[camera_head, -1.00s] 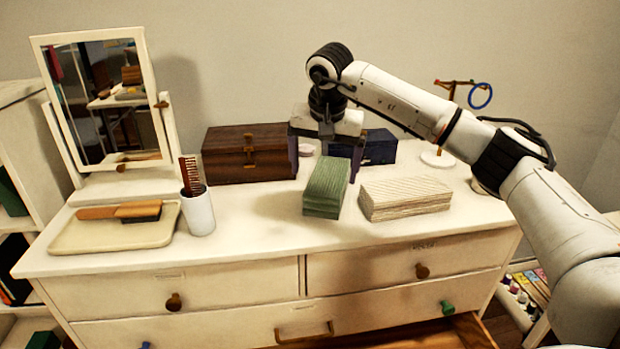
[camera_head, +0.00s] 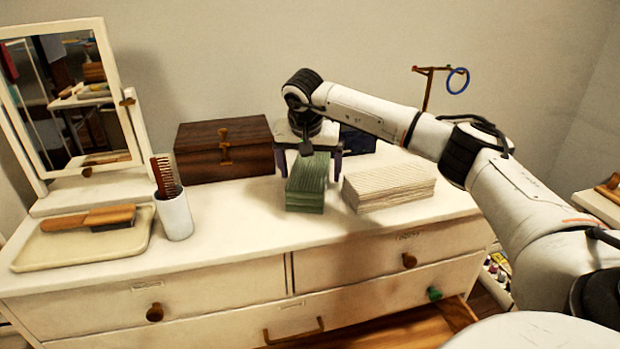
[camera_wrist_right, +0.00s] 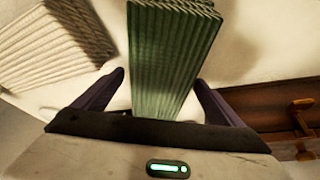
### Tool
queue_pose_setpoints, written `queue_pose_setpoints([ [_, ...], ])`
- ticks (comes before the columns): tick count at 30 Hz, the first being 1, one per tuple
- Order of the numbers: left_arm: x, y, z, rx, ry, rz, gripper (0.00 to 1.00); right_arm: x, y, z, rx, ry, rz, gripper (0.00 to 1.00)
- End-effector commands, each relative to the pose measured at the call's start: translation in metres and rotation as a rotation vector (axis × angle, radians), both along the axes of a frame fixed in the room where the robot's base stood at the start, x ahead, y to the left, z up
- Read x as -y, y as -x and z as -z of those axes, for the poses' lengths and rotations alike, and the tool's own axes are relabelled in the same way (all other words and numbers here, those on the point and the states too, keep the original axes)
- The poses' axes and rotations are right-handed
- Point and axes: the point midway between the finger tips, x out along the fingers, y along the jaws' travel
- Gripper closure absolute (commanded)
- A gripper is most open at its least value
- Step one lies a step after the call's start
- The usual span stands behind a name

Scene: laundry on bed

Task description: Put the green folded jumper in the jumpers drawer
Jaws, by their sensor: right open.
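The green folded jumper (camera_head: 308,183) lies on the white dresser top (camera_head: 240,222), left of a cream folded stack. My right gripper (camera_head: 309,157) is at the jumper's far end, pointing down, with its dark fingers apart on either side. In the right wrist view the jumper (camera_wrist_right: 172,50) lies between the open fingers (camera_wrist_right: 160,80), with a gap visible at each side. The dresser's drawer labels are too small to read, so I cannot tell which is the jumpers drawer. Bare wood (camera_head: 400,332) shows below the dresser front, perhaps an open drawer. My left gripper is not in view.
The cream folded stack (camera_head: 389,187) is close on the right. A brown wooden box (camera_head: 223,150) and a dark blue box (camera_head: 357,142) stand behind. A cup with a comb (camera_head: 174,215), a tray (camera_head: 60,252) and a mirror (camera_head: 65,100) are on the left.

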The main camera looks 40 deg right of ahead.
Motion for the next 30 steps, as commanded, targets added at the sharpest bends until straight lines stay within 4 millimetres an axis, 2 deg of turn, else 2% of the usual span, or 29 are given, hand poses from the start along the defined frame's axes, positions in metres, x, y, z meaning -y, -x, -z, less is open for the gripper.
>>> queue_pose_setpoints([
  [7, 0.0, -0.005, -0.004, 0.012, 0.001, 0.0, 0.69, 0.001, -0.001, 0.002, 0.0, 0.0, 0.0, 0.09],
  [18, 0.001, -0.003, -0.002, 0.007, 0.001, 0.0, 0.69, 0.001, -0.001, 0.001, 0.002, 0.0, -0.001, 0.67],
  [25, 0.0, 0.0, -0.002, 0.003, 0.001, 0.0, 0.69, 0.001, -0.001, -0.003, 0.004, 0.0, 0.0, 0.67],
  [30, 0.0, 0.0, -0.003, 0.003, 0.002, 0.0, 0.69, 0.001, -0.002, -0.029, 0.006, 0.0, -0.001, 0.67],
])
